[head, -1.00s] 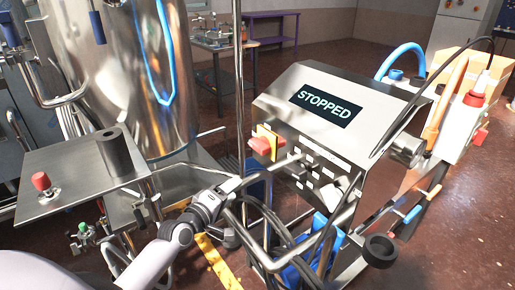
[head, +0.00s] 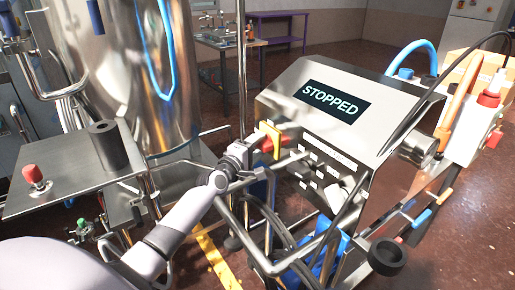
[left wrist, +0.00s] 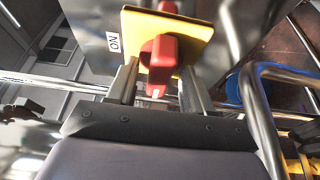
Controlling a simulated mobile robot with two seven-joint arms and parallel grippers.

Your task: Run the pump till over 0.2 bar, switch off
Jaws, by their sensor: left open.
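The pump's steel control box (head: 300,80) has a dark display (head: 332,100) reading STOPPED. A red rotary switch (head: 290,134) on a yellow plate (head: 271,140) sits on the box's left side. My left gripper (head: 256,143) is at this switch. In the left wrist view the red switch handle (left wrist: 158,62) lies between the two open fingers of my left gripper (left wrist: 159,85), with gaps on both sides. The yellow plate (left wrist: 185,25) is behind it, and a label beside it reads ON. Small knobs (head: 318,168) are on the box's front. My right gripper is not in view.
A bent steel tube frame (head: 325,235) and dark hoses stand just below my left gripper. A tall steel tank (head: 130,70) stands behind.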

